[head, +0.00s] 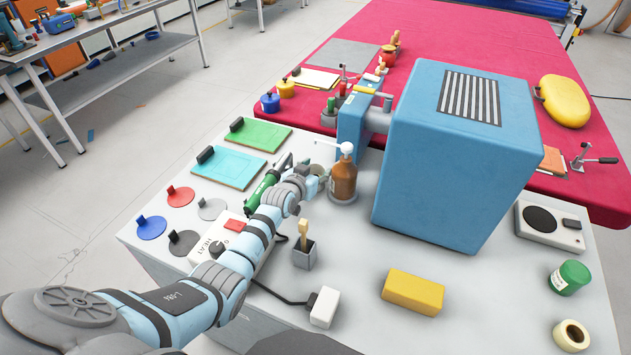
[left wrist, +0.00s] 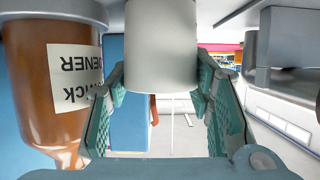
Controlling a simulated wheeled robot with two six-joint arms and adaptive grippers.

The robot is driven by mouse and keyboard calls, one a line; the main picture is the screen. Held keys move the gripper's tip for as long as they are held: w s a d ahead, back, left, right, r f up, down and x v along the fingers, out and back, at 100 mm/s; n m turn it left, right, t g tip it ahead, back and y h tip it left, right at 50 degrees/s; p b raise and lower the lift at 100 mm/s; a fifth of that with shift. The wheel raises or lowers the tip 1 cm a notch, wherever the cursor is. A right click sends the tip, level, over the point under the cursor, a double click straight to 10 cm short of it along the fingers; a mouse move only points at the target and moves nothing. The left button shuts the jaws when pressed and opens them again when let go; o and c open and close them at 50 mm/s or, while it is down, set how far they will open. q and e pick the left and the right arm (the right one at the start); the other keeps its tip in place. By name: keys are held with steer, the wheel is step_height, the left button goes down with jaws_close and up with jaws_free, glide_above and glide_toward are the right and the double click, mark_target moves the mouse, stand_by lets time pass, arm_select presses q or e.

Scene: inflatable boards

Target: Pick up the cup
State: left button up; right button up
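The cup is a plain pale grey-white cylinder (left wrist: 160,45) at the top middle of the left wrist view, cut off by the upper edge. My left gripper (left wrist: 161,80) has its teal finger pads at both sides of it. The tips meet its edges with no clear gap. In the head view the left gripper (head: 314,178) reaches over the workbench to the left of a brown bottle. There the cup is mostly hidden by the gripper and hard to make out. My right gripper is in neither view.
The brown bottle (head: 343,180) stands close beside the left gripper, and also shows in the left wrist view (left wrist: 70,90). A large blue box (head: 455,170) stands to the right. A small brush holder (head: 304,256) and yellow block (head: 412,292) stand in front on the grey workbench.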

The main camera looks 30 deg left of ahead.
arm_select(q)
steer(key=c, duration=0.6)
steer(key=shift+s+r, duration=0.1)
steer(key=shift+c, duration=0.2)
steer(key=shift+s+r+p, duration=0.3)
steer(key=shift+r+p, duration=0.15)
steer(key=shift+p, duration=0.05)
steer(key=r+p+v, duration=0.1)
steer(key=p+v, duration=0.4)
steer(key=v, duration=1)
steer(key=shift+w, duration=0.3)
steer(key=shift+r, duration=0.1)
stand_by(1.4)
